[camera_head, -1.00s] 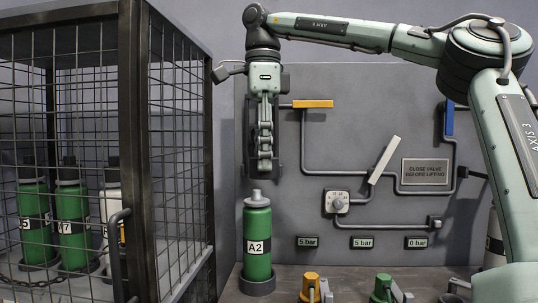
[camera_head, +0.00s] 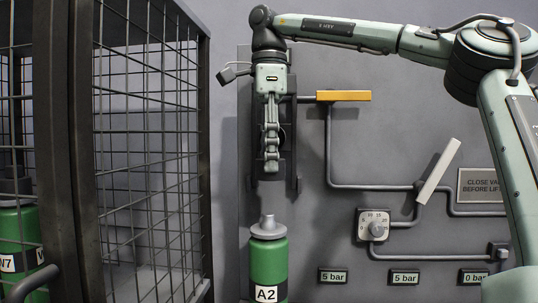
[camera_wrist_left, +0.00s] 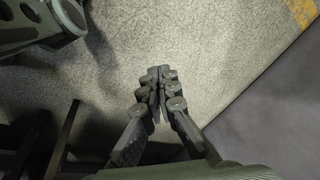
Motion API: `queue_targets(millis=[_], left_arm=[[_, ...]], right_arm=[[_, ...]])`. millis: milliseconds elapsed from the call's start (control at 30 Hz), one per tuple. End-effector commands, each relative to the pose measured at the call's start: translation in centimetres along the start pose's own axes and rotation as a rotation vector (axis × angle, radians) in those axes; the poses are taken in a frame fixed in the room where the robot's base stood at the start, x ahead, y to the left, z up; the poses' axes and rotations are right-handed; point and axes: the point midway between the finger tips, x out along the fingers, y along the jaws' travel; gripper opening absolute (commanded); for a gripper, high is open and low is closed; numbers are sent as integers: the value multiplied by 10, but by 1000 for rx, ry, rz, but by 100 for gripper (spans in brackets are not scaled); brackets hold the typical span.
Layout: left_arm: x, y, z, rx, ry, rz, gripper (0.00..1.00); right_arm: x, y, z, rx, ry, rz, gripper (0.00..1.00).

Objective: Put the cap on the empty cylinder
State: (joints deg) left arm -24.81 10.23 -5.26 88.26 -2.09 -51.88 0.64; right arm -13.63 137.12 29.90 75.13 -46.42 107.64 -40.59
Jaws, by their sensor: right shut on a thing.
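The green cylinder labelled A2 (camera_head: 267,262) stands upright below my right gripper, its grey neck and valve top bare. My right gripper (camera_head: 271,160) points down above it, shut on what looks like the dark cap (camera_head: 271,177). The cap's outline merges with dark parts behind it. A clear gap shows between the gripper and the valve top. My left gripper (camera_wrist_left: 160,90) shows only in the left wrist view, with its fingertips together and nothing visible between them, above a grey speckled floor.
A dark mesh cage (camera_head: 150,150) on the left holds green cylinders, one (camera_head: 18,240) partly visible. The wall panel carries a yellow handle (camera_head: 343,96), a white slanted handle (camera_head: 438,172), a dial (camera_head: 376,226) and pressure displays (camera_head: 333,276). My right arm covers the far right.

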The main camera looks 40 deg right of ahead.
Motion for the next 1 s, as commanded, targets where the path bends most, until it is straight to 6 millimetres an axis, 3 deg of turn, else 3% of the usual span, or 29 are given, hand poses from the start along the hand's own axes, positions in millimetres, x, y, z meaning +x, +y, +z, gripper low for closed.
queue_targets(millis=[267,700,1000], left_arm=[[0,1,3,0,-4,1,0],[0,1,3,-1,-3,2,0],[-20,0,-19,-27,21,8,0]], right_arm=[[4,0,0,-1,0,0,17],[43,0,0,-1,0,1,17],[58,0,0,0,-1,0,17]])
